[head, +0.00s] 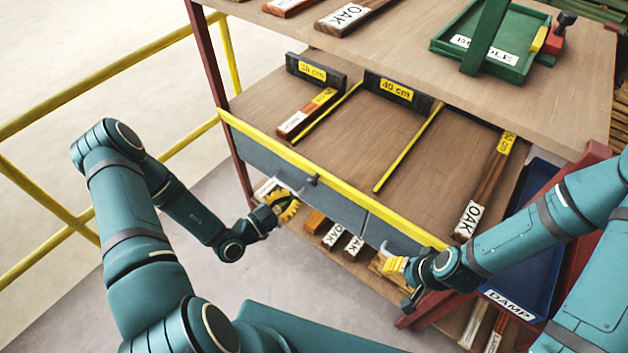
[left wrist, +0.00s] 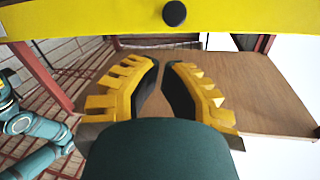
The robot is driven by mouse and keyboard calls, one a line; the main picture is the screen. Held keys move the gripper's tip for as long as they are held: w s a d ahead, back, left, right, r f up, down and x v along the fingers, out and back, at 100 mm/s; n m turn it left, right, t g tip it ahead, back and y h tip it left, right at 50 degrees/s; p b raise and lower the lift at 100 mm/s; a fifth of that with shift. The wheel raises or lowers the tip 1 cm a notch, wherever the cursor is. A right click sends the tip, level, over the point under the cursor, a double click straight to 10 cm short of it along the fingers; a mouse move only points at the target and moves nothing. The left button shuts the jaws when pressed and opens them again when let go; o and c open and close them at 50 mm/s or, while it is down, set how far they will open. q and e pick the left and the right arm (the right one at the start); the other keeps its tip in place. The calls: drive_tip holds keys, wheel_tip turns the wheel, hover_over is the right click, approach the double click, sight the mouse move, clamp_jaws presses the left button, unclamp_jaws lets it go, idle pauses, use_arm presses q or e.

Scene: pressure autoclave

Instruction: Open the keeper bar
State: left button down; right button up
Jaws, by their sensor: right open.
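The keeper bar (head: 330,178) appears to be the long yellow bar along the front edge of the middle shelf, with grey panels below it. A dark round knob (head: 313,180) sticks out of its front. In the left wrist view the bar (left wrist: 90,22) crosses the top, with the black knob (left wrist: 174,13) just beyond my fingertips. My left gripper (head: 284,205) is below and left of the knob, apart from it. Its yellow fingers (left wrist: 161,66) curve together with a narrow empty gap. My right gripper (head: 392,265) is open near the bar's right end, partly hidden by its wrist.
A green tray (head: 520,45) sits on the top shelf (head: 400,28). A blue DAMP tray (head: 530,215) is at right. A yellow railing (head: 60,210) runs at left.

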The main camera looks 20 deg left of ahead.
use_arm(q)
drive_tip(key=x, duration=1)
drive_tip(key=shift+a, duration=0.1)
use_arm(e)
drive_tip(key=shift+r, duration=0.25)
use_arm(q)
drive_tip(key=shift+s+f, duration=0.1)
use_arm(e)
drive_tip(key=shift+f, duration=0.15)
use_arm(q)
drive_tip(key=shift+s+a+f+t+h+b, duration=0.2)
drive_tip(key=shift+s+f+t+h+b, duration=0.5)
drive_tip(key=shift+b, duration=0.75)
drive_tip(key=m+t+h+b, duration=0.2)
drive_tip(key=t+h+b, duration=0.25)
drive_tip(key=b, duration=0.75)
approach(324, 176)
drive_tip(key=d, duration=0.2)
drive_tip(key=shift+w+f+y+b, duration=0.2)
drive_tip(key=shift+w+f+b, duration=0.2)
drive_tip(key=shift+f, duration=0.25)
drive_tip(key=shift+w+f+y+b, duration=0.15)
drive_tip(key=shift+w+f+b, duration=0.15)
drive_tip(key=shift+f+b, duration=0.25)
use_arm(e)
wheel_tip(324, 176, down, 18)
drive_tip(key=s, duration=0.1)
drive_tip(key=shift+a+r, duration=0.25)
use_arm(q)
drive_tip(key=shift+f, duration=0.15)
